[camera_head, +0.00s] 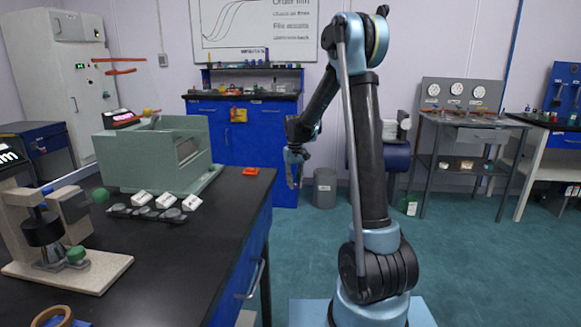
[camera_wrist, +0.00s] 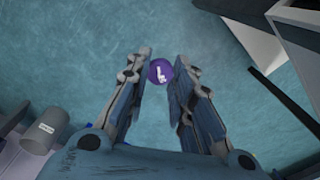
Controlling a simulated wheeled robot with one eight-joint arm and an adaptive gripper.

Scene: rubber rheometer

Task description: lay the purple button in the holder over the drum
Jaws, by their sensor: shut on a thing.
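The purple button (camera_wrist: 160,71) is a small round disc with a white mark on its face. It sits between the fingertips of my gripper (camera_wrist: 164,60) in the wrist view, with floor behind it. In the head view my gripper (camera_head: 293,175) hangs off the right edge of the black bench (camera_head: 190,260); the button cannot be made out there. A green machine (camera_head: 140,160) with a grey panel stands on the bench. A beige device (camera_head: 95,275) with a dark cylinder stands at the front left. I cannot tell which part is the holder over the drum.
Several white tags and grey discs lie on a dark rack (camera_head: 150,214) in front of the green machine. A small orange tray (camera_head: 251,171) lies near the bench's back right corner. A grey bin (camera_head: 325,187) stands on the floor. The bench's right front is clear.

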